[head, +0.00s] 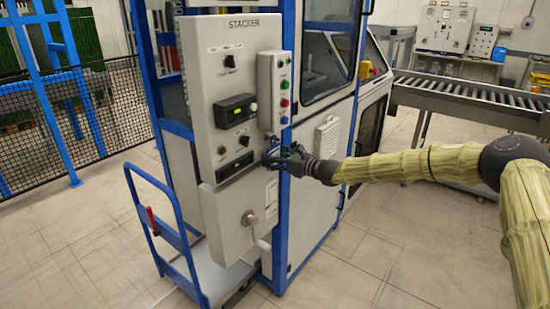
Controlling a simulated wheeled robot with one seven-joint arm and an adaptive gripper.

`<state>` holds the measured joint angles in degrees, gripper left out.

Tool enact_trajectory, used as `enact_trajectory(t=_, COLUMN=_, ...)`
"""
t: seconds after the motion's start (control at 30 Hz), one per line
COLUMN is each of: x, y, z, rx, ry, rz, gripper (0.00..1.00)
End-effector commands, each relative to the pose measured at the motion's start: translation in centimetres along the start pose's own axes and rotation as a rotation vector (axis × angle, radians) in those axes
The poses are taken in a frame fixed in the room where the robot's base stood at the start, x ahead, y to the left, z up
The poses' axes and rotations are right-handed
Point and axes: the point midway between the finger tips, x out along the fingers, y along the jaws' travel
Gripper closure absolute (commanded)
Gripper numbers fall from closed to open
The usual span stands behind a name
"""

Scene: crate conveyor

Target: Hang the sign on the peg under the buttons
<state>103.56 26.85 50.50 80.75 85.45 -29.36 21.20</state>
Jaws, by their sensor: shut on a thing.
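A narrow grey button box (274,92) with a column of green, red and blue buttons (284,93) is on the right side of the STACKER panel. My gripper (272,160) is just below this box, close to the panel's side, and is shut on the sign. A small white plate with red marks (271,196), likely the sign, shows below the fingers. I cannot tell whether it hangs free or lies against the lower box. The peg is too small or hidden behind the fingers to make out.
The STACKER panel (228,75) has knobs and displays, with a grey lower box (222,228) beneath it. A blue cart handle (150,205) stands at the left. A roller conveyor (465,92) is at the back right. The floor in front is clear.

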Motion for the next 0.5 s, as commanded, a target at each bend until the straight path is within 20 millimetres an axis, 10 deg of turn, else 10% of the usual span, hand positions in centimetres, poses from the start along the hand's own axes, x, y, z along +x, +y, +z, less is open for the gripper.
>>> enact_trajectory(t=0.4, x=0.00, y=0.00, z=0.03, rx=0.000, ry=0.000, rz=0.000, gripper=0.61)
enact_trajectory(t=0.43, x=0.00, y=0.00, z=0.03, rx=0.000, ry=0.000, rz=0.000, gripper=0.30)
enact_trajectory(t=0.5, x=0.00, y=0.00, z=0.03, rx=0.000, ry=0.000, rz=0.000, gripper=0.17)
